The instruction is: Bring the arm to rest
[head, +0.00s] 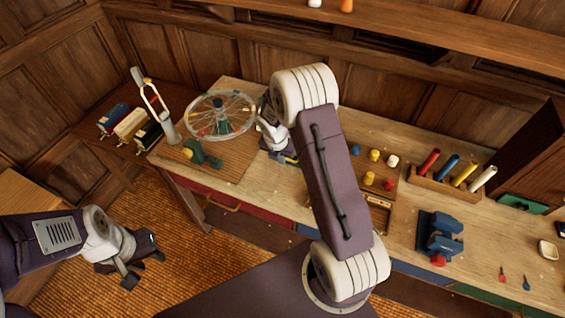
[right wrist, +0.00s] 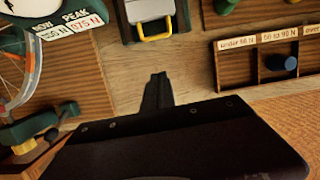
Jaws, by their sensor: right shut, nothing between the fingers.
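My right arm (head: 335,180) reaches up across the middle of the head view, over the wooden workbench (head: 265,190). Its wrist is bent down beside the spoked wheel (head: 221,115), and the gripper is largely hidden there. In the right wrist view my right gripper (right wrist: 158,78) is shut and empty, over bare bench wood between the gauge with a PEAK readout (right wrist: 75,22) and the labelled sorting tray (right wrist: 262,92). My left gripper (head: 143,270) hangs over the orange carpet at lower left, empty, its fingers apart.
A clamp with a yellow handle (right wrist: 155,22) lies just ahead of the right gripper. A blue peg (right wrist: 278,63) lies in the tray. A blue vise (head: 438,235) and a rack of coloured tubes (head: 445,185) stand to the right. Carpet (head: 190,265) around the left gripper is clear.

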